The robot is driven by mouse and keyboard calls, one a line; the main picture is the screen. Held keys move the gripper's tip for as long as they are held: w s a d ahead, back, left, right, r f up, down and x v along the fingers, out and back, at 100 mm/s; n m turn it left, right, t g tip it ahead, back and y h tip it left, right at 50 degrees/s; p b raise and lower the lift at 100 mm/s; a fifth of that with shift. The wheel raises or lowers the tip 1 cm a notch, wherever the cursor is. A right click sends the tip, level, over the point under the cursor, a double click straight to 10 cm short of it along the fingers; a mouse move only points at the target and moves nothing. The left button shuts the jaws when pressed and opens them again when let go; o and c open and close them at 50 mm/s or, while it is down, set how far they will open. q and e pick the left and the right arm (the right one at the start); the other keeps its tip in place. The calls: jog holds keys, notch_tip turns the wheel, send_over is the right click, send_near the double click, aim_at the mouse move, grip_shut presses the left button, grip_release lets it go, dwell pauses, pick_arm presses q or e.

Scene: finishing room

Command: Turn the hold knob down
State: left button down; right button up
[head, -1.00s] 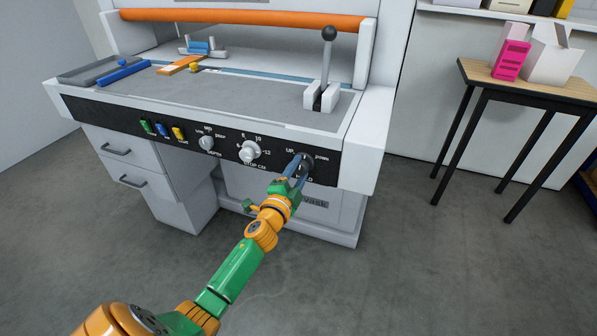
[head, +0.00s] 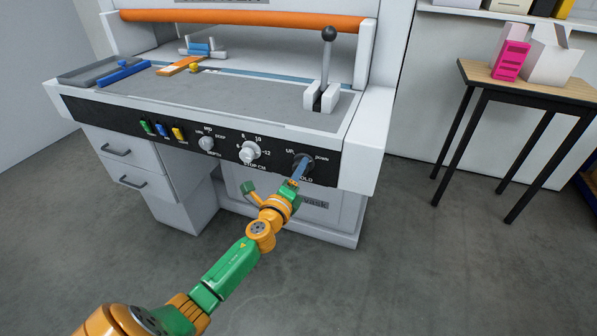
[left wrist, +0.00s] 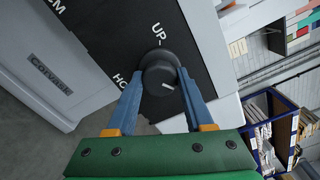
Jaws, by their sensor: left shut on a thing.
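The hold knob (head: 304,162) is a round dark knob at the right end of the black control strip, between UP and DOWN labels, with HOLD below it. My left gripper (head: 300,164) is shut on this knob. In the left wrist view, the knob (left wrist: 158,70) sits between the blue fingers of my left gripper (left wrist: 157,80). Its white mark points to the lower right there, away from the UP label. The DOWN label is not visible in that view. My right gripper is not in view.
Left of the hold knob are the stop knob (head: 249,152), another knob (head: 207,143) and several coloured buttons (head: 162,130). A black-ball lever (head: 328,65) stands on the machine bed (head: 225,95). A side table (head: 540,82) is at the right. Open floor lies in front.

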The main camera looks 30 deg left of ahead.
pick_arm(q)
jog(key=shift+f+m, duration=0.1)
jog(key=shift+m, duration=0.4)
jog(key=shift+c, duration=1.5)
grip_release()
jog(key=v, duration=0.7)
jog(key=shift+s, duration=0.1)
